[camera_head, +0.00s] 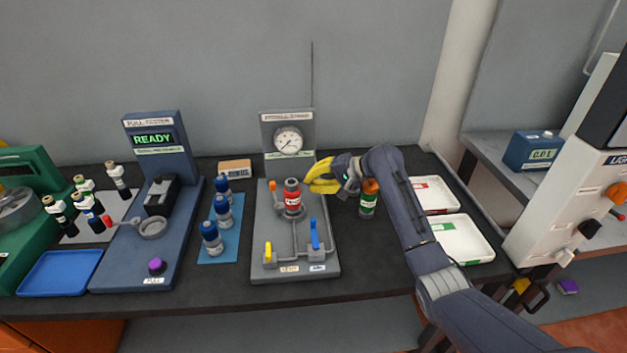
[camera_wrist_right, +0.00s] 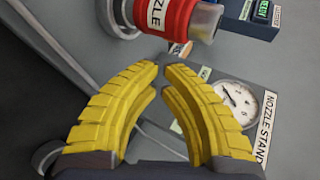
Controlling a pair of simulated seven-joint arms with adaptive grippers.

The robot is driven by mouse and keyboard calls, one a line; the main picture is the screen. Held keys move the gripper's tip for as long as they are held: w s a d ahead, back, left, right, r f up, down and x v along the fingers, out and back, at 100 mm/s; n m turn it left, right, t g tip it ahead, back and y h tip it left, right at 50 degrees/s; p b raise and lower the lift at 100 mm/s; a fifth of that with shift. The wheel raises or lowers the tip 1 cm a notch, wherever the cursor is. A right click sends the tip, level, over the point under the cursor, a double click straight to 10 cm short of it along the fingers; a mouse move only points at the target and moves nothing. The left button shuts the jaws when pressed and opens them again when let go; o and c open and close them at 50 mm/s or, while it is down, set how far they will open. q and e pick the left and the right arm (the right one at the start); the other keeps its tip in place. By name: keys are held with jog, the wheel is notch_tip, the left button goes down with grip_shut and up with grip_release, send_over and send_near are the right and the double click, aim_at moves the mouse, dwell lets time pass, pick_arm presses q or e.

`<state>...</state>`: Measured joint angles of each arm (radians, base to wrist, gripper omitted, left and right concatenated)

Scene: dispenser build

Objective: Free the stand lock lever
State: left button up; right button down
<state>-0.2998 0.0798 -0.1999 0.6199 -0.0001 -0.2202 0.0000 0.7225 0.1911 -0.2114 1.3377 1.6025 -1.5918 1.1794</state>
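The nozzle stand (camera_head: 262,230) is a grey fixture with a gauge (camera_head: 289,140) on its upright panel. A red nozzle part (camera_head: 293,198) stands upright in it, with an orange-tipped lever (camera_head: 274,186) at its left. A yellow lever (camera_head: 268,253) and a blue lever (camera_head: 314,235) are at the front; no label I can read names the lock lever. My right gripper (camera_head: 318,183) is just right of the red part, apparently apart from it. In the wrist view its yellow fingers (camera_wrist_right: 161,68) nearly meet at the tips, empty. The left gripper is not in view.
A green-labelled bottle (camera_head: 368,199) stands close under my right arm. White trays (camera_head: 463,238) lie to the right. Blue bottles (camera_head: 211,238) on a blue mat and the pull tester (camera_head: 150,215) are to the left. Bare table shows between the mat and stand.

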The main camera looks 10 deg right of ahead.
jog(key=x, duration=0.8)
jog(key=shift+w+a+r, duration=0.15)
jog(key=shift+a+r, duration=0.2)
jog(key=shift+w+a, duration=0.25)
jog(key=shift+a, duration=0.25)
jog(key=shift+w+a, duration=0.2)
jog(key=shift+a, duration=0.3)
